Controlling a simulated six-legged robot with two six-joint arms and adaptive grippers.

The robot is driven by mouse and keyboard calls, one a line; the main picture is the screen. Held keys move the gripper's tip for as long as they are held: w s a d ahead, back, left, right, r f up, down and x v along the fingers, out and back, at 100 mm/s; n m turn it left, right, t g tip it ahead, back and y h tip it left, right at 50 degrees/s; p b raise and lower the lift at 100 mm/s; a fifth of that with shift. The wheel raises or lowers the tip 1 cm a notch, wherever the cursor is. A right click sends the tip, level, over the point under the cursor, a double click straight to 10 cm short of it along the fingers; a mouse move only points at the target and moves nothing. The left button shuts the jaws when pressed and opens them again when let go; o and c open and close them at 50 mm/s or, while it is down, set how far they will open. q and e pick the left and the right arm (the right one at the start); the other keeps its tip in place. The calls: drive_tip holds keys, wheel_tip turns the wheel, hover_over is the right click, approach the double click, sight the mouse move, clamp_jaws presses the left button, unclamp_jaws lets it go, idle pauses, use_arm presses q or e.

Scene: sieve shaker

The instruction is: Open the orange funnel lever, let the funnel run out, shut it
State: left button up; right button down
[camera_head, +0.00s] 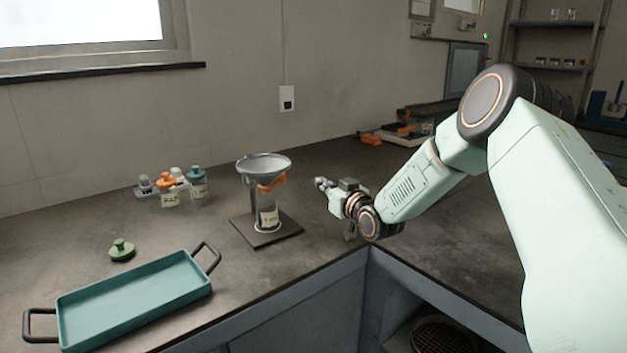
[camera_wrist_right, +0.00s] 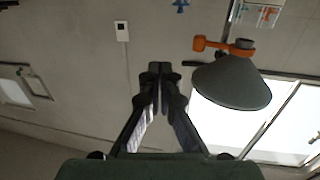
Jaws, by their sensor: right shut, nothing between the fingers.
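The grey funnel (camera_head: 264,164) sits in a stand on a dark square base plate (camera_head: 280,234). Its orange lever (camera_head: 269,183) shows just below the bowl. A labelled jar (camera_head: 268,216) stands on the plate under the funnel. My right gripper (camera_head: 320,183) is to the right of the funnel, apart from it, shut and empty. In the right wrist view, its fingers (camera_wrist_right: 155,72) are together, and the funnel (camera_wrist_right: 232,82) and orange lever (camera_wrist_right: 222,46) appear to their right, turned over by the camera's tilt. My left gripper is out of view.
A teal tray (camera_head: 135,302) with black handles lies at front left. A green lid (camera_head: 122,250) lies behind it. Several capped bottles (camera_head: 196,182) stand in a rack left of the funnel. The counter's front edge is close below the base plate.

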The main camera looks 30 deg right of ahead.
drive_tip(key=s, duration=0.1)
drive_tip(key=s+d+p, duration=0.1)
drive_tip(key=s, duration=0.1)
drive_tip(key=s+d, duration=0.1)
drive_tip(key=s, duration=0.1)
drive_tip(key=shift+d+p, duration=0.1)
drive_tip(key=shift+p, duration=0.3)
drive_tip(key=shift+s, duration=0.1)
idle(0.3)
